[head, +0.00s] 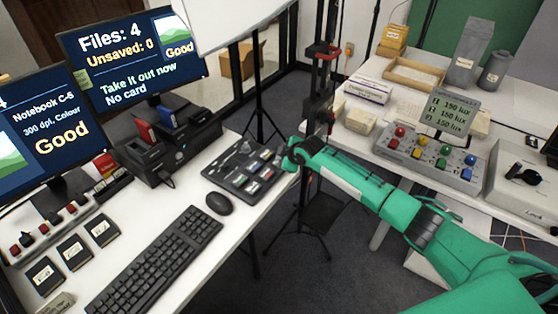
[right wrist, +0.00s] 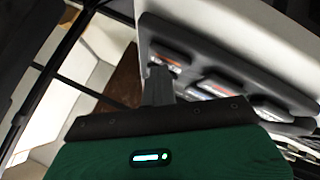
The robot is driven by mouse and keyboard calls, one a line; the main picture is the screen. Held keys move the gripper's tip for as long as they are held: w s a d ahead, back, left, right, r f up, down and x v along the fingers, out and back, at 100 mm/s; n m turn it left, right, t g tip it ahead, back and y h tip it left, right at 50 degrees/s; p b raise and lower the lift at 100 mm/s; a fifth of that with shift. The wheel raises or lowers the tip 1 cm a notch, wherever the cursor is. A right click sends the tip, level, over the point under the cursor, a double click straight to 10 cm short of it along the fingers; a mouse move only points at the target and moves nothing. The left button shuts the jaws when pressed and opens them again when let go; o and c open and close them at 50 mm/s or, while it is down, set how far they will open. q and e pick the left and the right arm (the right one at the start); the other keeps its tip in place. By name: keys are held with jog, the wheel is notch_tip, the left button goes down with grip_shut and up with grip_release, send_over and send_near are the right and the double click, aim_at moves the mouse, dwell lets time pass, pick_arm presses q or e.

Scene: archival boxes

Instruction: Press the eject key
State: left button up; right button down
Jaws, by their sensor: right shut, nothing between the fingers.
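A dark key panel (head: 243,170) lies on the right edge of the left desk, with several small keys in white, red and green. Their labels are too small to read, so I cannot tell which is the eject key. My right gripper (head: 292,158) is at the panel's right end. In the right wrist view its shut, empty fingers (right wrist: 158,85) appear in front of the panel (right wrist: 215,75), near a key with an orange-red mark (right wrist: 170,60). I cannot tell whether they touch it. My left gripper is out of view.
A monitor (head: 130,55) reads "Take it out now" and "No card". A card reader dock (head: 165,145), mouse (head: 219,203) and keyboard (head: 155,260) share the desk. A black stand (head: 320,90) rises between the desks. A button box (head: 430,155) stands on the right table.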

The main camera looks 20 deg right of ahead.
jog(key=shift+r+p, duration=0.6)
jog(key=shift+r, duration=0.2)
notch_tip(320, 180, up, 5)
jog(key=p, duration=0.4)
dwell(0.5)
